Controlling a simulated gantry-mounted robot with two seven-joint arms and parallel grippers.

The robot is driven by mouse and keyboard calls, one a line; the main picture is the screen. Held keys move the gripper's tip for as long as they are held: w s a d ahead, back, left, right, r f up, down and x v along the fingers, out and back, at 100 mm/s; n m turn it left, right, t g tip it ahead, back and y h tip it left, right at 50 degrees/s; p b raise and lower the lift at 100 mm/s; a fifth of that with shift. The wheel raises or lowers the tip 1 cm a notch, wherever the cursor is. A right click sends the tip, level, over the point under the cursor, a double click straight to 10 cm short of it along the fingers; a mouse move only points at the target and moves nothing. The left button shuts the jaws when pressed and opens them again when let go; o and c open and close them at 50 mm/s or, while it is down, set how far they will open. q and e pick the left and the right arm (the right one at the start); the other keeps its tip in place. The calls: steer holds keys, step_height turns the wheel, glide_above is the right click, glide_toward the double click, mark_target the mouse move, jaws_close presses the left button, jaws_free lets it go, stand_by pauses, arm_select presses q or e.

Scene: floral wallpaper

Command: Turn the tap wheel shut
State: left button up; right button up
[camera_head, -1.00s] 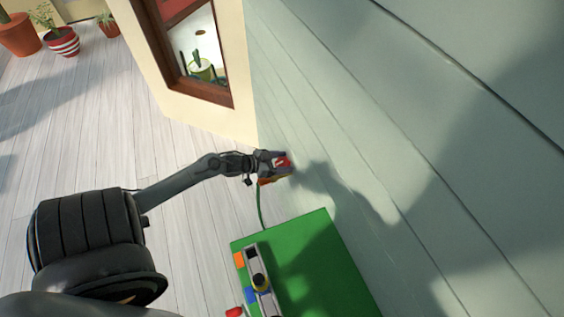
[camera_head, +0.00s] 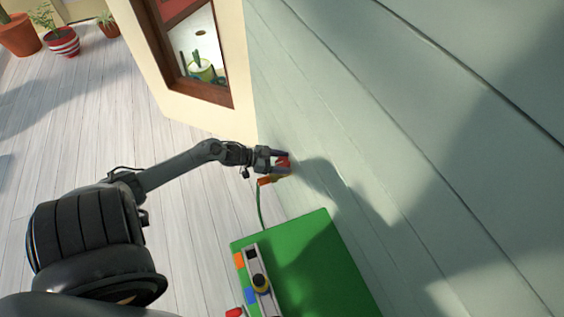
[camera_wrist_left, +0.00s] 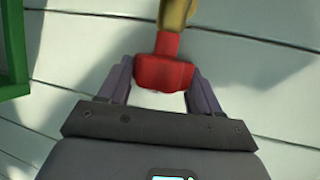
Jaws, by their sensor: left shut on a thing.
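The red tap wheel (camera_head: 283,162) sits on the tap at the pale green plank wall. It also shows in the left wrist view (camera_wrist_left: 163,74), with the brass tap body (camera_wrist_left: 176,14) above it. My left gripper (camera_head: 280,160) is at the wheel, and in the left wrist view its fingers (camera_wrist_left: 160,84) stand on either side of the wheel, shut on it. An orange hose fitting (camera_head: 265,181) hangs under the tap with a green hose (camera_head: 260,208) running down. My right gripper is not in view.
A green box (camera_head: 322,262) stands below the tap against the wall, with a grey strip carrying coloured parts (camera_head: 257,275) along its left side. A window (camera_head: 198,65) is above left. Potted plants (camera_head: 62,41) stand far off on the plank floor, which is otherwise open.

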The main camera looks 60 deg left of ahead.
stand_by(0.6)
arm_select(q)
steer(key=o, duration=1)
steer(key=shift+s+r, duration=0.1)
steer(key=shift+p+v, duration=2.15)
steer(key=shift+v, duration=3.15)
steer(key=shift+a, duration=0.1)
